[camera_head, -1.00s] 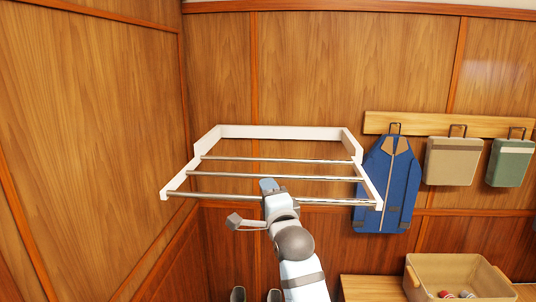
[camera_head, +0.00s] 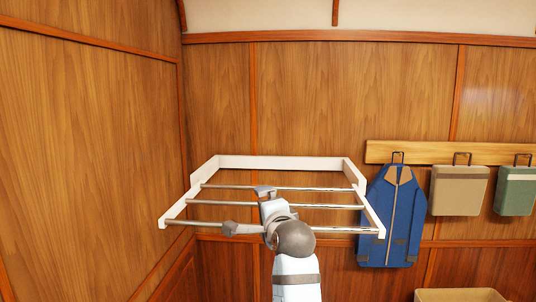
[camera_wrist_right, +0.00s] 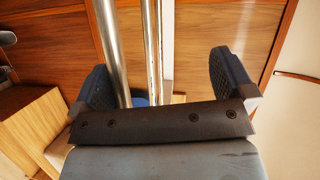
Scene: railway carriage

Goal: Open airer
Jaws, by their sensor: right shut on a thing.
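The airer (camera_head: 275,162) is a white wall frame with side arms and several metal bars, standing out from the wood-panelled wall in the head view. My right gripper (camera_head: 247,210) reaches up from below at the airer's front, left of its middle. One fingertip is near the middle bar and the other is at the front bar. In the right wrist view, metal bars (camera_wrist_right: 114,45) pass between the widely spaced fingers of the right gripper (camera_wrist_right: 165,80). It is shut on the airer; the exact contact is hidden. My left gripper is not in view.
A blue jacket (camera_head: 390,220) hangs close to the airer's right side. A beige bag (camera_head: 459,190) and a green bag (camera_head: 517,192) hang on the hook rail (camera_head: 420,152). A tan basket (camera_head: 460,295) shows at the bottom right. The wall above the airer is clear.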

